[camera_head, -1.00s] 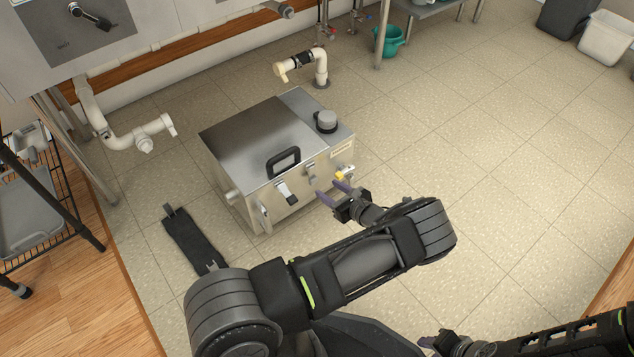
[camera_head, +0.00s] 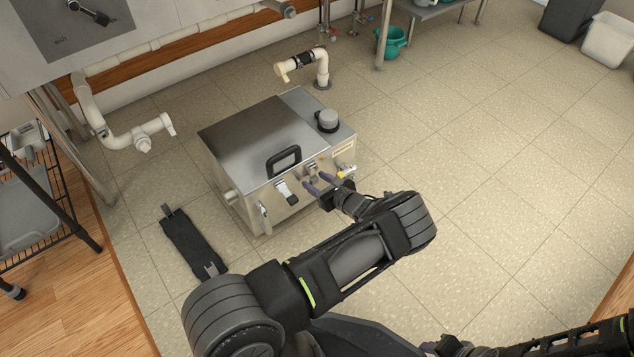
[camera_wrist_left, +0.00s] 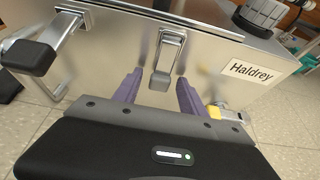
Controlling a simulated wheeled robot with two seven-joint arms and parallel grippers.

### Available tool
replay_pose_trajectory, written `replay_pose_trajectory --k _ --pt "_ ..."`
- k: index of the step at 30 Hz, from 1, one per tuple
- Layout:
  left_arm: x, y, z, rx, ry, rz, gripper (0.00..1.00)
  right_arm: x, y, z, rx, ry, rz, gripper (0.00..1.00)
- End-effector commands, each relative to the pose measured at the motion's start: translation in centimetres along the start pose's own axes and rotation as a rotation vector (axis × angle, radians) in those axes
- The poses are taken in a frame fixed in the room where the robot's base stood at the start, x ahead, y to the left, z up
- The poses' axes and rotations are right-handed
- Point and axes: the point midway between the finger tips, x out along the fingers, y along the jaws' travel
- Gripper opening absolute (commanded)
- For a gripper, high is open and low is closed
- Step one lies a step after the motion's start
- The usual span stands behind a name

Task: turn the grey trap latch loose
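The steel trap box (camera_head: 262,138) stands on the tiled floor. On its front face is a grey metal latch (camera_head: 311,167), which also shows in the left wrist view (camera_wrist_left: 167,60), hanging upright. My left gripper (camera_head: 316,181) is open, its purple fingers one on each side of the latch's lower end. In the wrist view a gap shows between each finger and the latch, and nothing is gripped. My right gripper (camera_head: 429,346) is at the bottom edge, partly cut off; its opening cannot be made out.
A dark-gripped lever (camera_wrist_left: 38,54) is left of the latch. A yellow-marked fitting (camera_wrist_left: 215,112) and a "Haldrey" label (camera_wrist_left: 251,70) are right. The lid has a black handle (camera_head: 284,161).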

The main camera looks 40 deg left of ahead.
Motion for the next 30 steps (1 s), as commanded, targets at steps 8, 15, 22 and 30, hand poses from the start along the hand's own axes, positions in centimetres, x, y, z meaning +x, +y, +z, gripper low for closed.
replay_pose_trajectory --k 8,15,22,30 --pt "-0.03 0.00 -0.01 0.000 0.000 0.000 0.27 0.00 0.00 0.01 0.000 0.000 0.000 0.36" --pt "-0.04 0.00 -0.02 0.000 0.000 0.000 0.07 0.00 0.00 0.02 0.000 0.000 0.000 0.36" --pt "-0.04 0.00 -0.02 0.000 0.000 0.000 0.00 0.00 0.00 0.03 0.000 0.000 0.000 0.36" --pt "-0.05 0.01 -0.03 0.000 0.000 0.000 0.00 0.00 0.01 0.03 0.000 0.000 0.000 0.36"
